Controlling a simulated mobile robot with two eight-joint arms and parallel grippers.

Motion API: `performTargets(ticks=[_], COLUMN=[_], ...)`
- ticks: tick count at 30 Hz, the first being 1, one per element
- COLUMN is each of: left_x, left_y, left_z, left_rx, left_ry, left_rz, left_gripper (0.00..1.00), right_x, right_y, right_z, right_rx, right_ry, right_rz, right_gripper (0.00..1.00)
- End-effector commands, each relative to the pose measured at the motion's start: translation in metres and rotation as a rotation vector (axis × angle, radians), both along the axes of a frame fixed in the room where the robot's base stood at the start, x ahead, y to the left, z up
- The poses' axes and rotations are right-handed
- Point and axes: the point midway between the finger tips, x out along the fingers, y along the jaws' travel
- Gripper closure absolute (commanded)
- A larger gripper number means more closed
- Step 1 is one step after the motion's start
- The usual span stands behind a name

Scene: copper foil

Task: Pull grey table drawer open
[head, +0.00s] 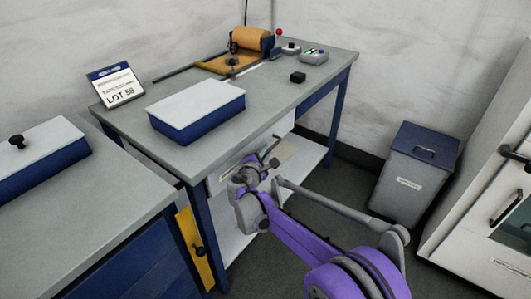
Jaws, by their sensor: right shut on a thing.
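The grey table (290,95) has a grey top and blue legs. Its pale drawer (284,128) sits under the front edge of the top, and part of its front shows beside my right gripper. My right gripper (262,163) is at the drawer front and shut on what appears to be the drawer's handle, which the gripper mostly hides. I cannot tell how far the drawer stands out from the table. My left gripper is not in view.
A blue box with a white lid (197,108) and a LOT 58 sign (115,86) stand on the table. A low shelf (304,154) lies beneath. A grey bin (415,172) and white cabinet (485,215) stand right. A blue bench (85,205) is at left.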

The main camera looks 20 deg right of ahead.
Motion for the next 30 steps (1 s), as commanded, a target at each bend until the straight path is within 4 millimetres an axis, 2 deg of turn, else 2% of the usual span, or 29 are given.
performTargets(ticks=[11,16,20,30], left_x=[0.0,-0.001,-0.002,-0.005], left_y=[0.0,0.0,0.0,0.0], left_z=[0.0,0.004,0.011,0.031], left_rx=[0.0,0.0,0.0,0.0], left_ry=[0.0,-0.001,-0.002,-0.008], left_rz=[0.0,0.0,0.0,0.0], left_gripper=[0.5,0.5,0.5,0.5], right_x=[-0.001,-0.013,-0.034,-0.118], right_y=[0.0,-0.009,-0.026,-0.092], right_z=[0.0,0.001,0.002,0.002], right_rx=[0.002,0.001,0.001,0.001], right_ry=[0.001,0.0,0.0,-0.001], right_rz=[0.0,-0.001,-0.003,-0.004], right_gripper=[1.0,1.0,1.0,1.0])
